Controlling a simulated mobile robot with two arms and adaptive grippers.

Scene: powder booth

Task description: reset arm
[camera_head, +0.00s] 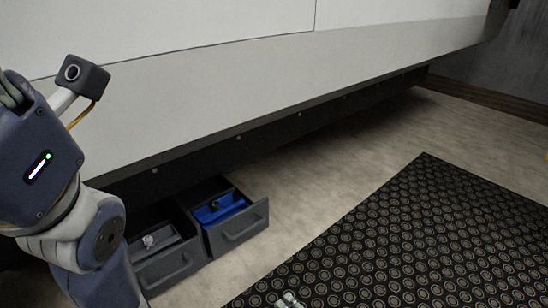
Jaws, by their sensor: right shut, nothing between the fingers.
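My right gripper (289,301) shows only as small pale fingertips at the bottom edge, in front of the dark mat. The fingertips are shut with nothing between them. The rest of it is below the frame. My left arm rises along the left side of the view, with a small camera box on a bracket at its upper end. The fingers of my left gripper are not visible, as the arm's end runs out at the left edge.
Two open dark drawers stick out under a large white cabinet (200,110). The right drawer (239,236) holds a blue insert with a dark item; the left drawer (168,268) holds a grey item. A dark patterned mat (420,240) covers the lower right. The pale floor (350,150) between is clear.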

